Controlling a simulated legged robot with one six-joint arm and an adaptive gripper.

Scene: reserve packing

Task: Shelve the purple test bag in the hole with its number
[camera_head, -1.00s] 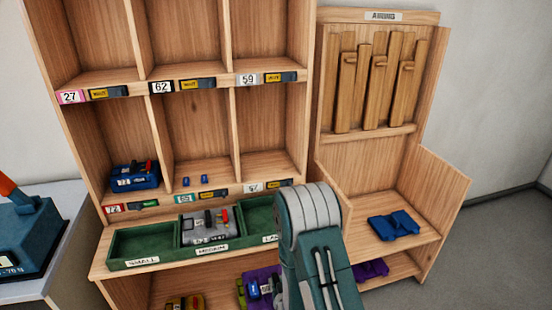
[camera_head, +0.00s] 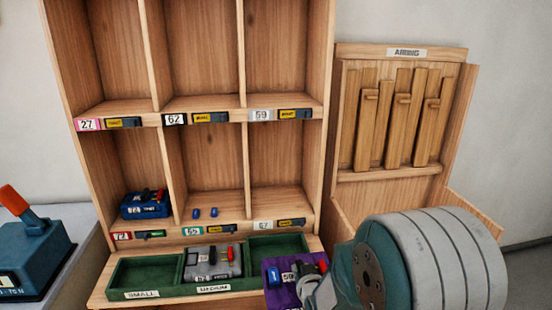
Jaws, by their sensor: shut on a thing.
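The purple test bag (camera_head: 277,290) is at the bottom right of the head view, by the right end of the green tray. A white tag on it reads 59. My gripper (camera_head: 314,277) is shut on its right side, and my arm hides part of the bag and most of the jaws. The hole with the label 59 (camera_head: 262,115) on its lower edge is the right one of the upper row (camera_head: 284,55). That hole looks empty where I see it.
Holes 27 and 62 look empty. A blue bag (camera_head: 145,210) stands in the lower left hole; two small blue items lie in the lower middle one. A grey bag (camera_head: 212,262) sits in the tray's MEDIUM part. The AIRING rack (camera_head: 405,52) stands right.

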